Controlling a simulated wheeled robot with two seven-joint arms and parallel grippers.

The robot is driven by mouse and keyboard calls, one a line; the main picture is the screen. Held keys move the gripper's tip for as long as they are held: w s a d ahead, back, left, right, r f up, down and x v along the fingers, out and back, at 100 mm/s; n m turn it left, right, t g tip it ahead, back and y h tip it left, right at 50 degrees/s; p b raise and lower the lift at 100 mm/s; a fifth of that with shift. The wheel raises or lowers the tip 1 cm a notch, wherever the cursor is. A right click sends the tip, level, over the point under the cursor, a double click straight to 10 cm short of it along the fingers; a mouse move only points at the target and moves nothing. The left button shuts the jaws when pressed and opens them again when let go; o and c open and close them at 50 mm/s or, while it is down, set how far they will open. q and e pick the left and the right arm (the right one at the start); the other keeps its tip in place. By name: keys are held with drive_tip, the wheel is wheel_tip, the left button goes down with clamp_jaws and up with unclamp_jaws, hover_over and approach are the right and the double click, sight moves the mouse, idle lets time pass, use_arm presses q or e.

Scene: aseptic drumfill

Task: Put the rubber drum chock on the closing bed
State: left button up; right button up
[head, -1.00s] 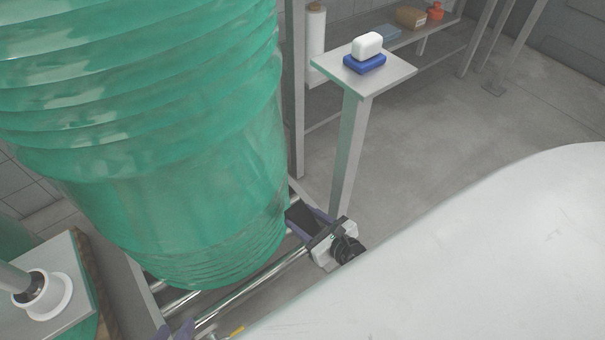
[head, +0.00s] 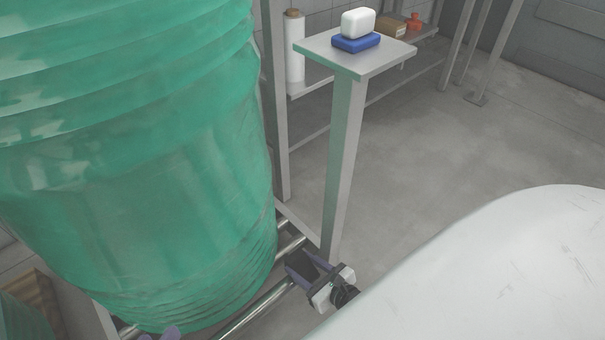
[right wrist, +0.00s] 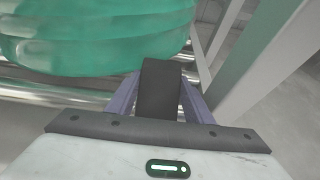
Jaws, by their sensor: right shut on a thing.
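The black rubber drum chock (right wrist: 160,90) is between the two purple fingers of my right gripper (right wrist: 158,97), which is shut on it. In the head view the right gripper (head: 302,268) and the dark chock (head: 301,263) are beside the base of the green drum, over the edge of the closing bed. The closing bed (head: 262,304) has shiny metal rollers, and the drum hides much of it. I cannot tell whether the chock touches the bed. Only purple fingertips of my left gripper (head: 162,335) show at the bottom edge; their opening is unclear.
The large green drum (head: 150,180) stands on the rollers and fills the left. A metal post with a small top (head: 372,62) stands close behind my right gripper, holding a blue and a white block (head: 357,28). Shelving (head: 310,85) is behind; open floor lies right.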

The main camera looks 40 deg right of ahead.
drive_tip(key=shift+f, duration=0.15)
drive_tip(key=shift+w+f, duration=0.1)
drive_tip(key=shift+f, duration=0.05)
drive_tip(key=o, duration=1.2)
use_arm(q)
drive_tip(key=shift+r, duration=0.1)
use_arm(e)
drive_tip(key=p+v, duration=0.1)
drive_tip(key=v, duration=0.2)
drive_tip(key=shift+w+p, duration=0.1)
drive_tip(key=shift+p, duration=0.3)
use_arm(q)
drive_tip(key=shift+g+y, duration=0.7)
drive_tip(key=shift+y, duration=0.2)
drive_tip(key=f+p, duration=0.1)
drive_tip(key=a+f+p, duration=0.2)
drive_tip(key=shift+s+a+f, duration=0.15)
drive_tip(key=shift+s+f, duration=0.2)
drive_tip(key=shift+f, duration=0.05)
use_arm(e)
drive_tip(key=v, duration=0.9)
